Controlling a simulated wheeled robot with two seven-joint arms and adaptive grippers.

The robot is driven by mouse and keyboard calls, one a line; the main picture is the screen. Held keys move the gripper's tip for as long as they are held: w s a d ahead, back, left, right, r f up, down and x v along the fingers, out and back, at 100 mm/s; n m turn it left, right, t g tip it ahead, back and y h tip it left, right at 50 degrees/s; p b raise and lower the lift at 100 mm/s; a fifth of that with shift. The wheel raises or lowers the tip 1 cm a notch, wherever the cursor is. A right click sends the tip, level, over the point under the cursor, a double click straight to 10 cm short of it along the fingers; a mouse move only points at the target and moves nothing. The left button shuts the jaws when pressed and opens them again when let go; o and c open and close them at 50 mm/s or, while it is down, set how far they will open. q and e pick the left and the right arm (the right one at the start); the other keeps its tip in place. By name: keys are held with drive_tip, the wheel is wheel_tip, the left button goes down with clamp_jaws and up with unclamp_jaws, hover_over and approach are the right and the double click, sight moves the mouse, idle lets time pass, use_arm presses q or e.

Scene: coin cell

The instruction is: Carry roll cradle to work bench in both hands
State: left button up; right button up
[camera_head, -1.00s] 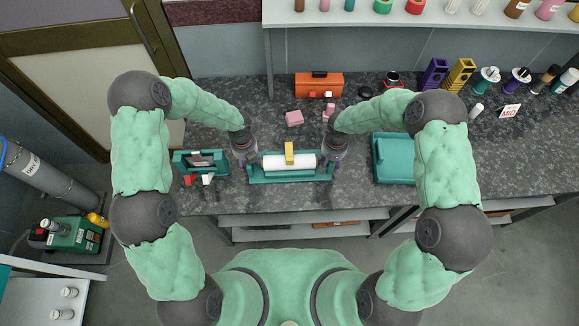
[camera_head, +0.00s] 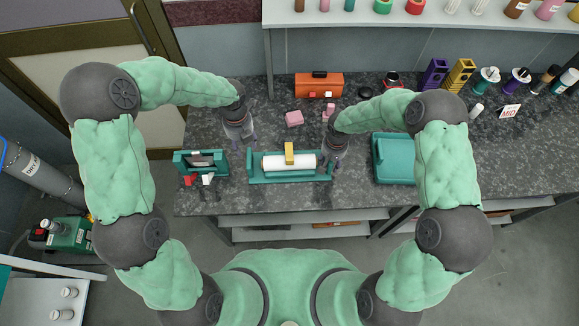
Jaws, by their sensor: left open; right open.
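The roll cradle (camera_head: 262,179) is a teal stand on the dark speckled work bench (camera_head: 240,202), near its front edge. A white roll (camera_head: 275,162) lies across it, with a yellow block (camera_head: 289,152) at its middle. My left gripper (camera_head: 242,145) is open and empty, behind and left of the cradle's left end, apart from it. My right gripper (camera_head: 328,166) is open at the cradle's right end, with its fingers close to the end wall. I cannot tell whether they touch it.
A teal box with red and white knobs (camera_head: 201,163) stands left of the cradle. A teal tray (camera_head: 393,158) lies to the right. An orange toolbox (camera_head: 319,85), pink blocks (camera_head: 294,118) and a shelf (camera_head: 430,18) are behind.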

wheel_tip(320, 180, up, 12)
drive_tip(key=shift+f, duration=0.1)
idle(0.4)
idle(0.5)
